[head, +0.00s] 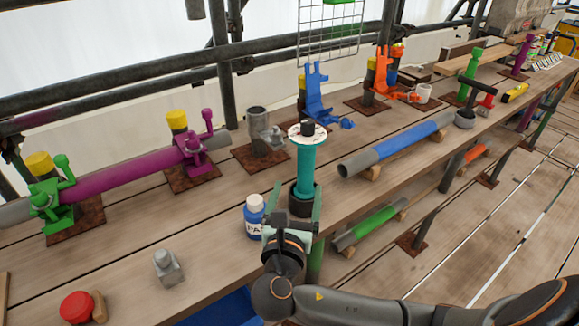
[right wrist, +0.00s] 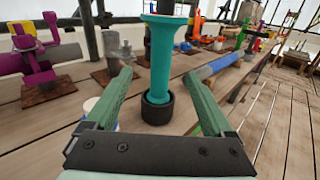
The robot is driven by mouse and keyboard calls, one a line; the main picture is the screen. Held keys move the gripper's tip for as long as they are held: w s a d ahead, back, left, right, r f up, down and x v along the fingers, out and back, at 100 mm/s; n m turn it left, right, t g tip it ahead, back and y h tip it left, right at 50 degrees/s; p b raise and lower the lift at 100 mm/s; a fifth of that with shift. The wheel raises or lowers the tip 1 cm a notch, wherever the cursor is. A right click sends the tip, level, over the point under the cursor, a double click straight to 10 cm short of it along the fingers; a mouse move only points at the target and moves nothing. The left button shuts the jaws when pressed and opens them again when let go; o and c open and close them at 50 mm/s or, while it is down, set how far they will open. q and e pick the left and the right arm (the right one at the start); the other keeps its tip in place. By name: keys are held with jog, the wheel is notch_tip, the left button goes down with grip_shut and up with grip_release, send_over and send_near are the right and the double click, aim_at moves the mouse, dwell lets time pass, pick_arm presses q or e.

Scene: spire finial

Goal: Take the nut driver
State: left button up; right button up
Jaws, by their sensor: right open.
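The nut driver (head: 305,168) appears to be the upright teal-handled tool with a pale disc and black end at its top. Its lower end stands in a black cup (head: 301,205) on the plank bench. It also shows in the right wrist view (right wrist: 161,62), with the black cup (right wrist: 157,108) below it. My right gripper (head: 294,205) is open at the near side of the tool. In the right wrist view its green fingers (right wrist: 158,76) lie left and right of the tool, with no visible contact. My left gripper is not in view.
A white-capped blue bottle (head: 254,217) stands close left of my right gripper. A grey clamp fitting (head: 260,137) stands behind the tool. A blue-banded tube (head: 395,142) lies to its right. A grey block (head: 168,267) and red-capped item (head: 76,307) sit at front left.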

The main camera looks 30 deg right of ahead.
aim_at(305, 161)
jog(key=x, duration=0.6)
jog(key=shift+w+d+r, duration=0.2)
jog(key=shift+d+r, duration=0.1)
jog(key=shift+x, duration=2.95)
jog(key=shift+f, duration=0.15)
grip_shut()
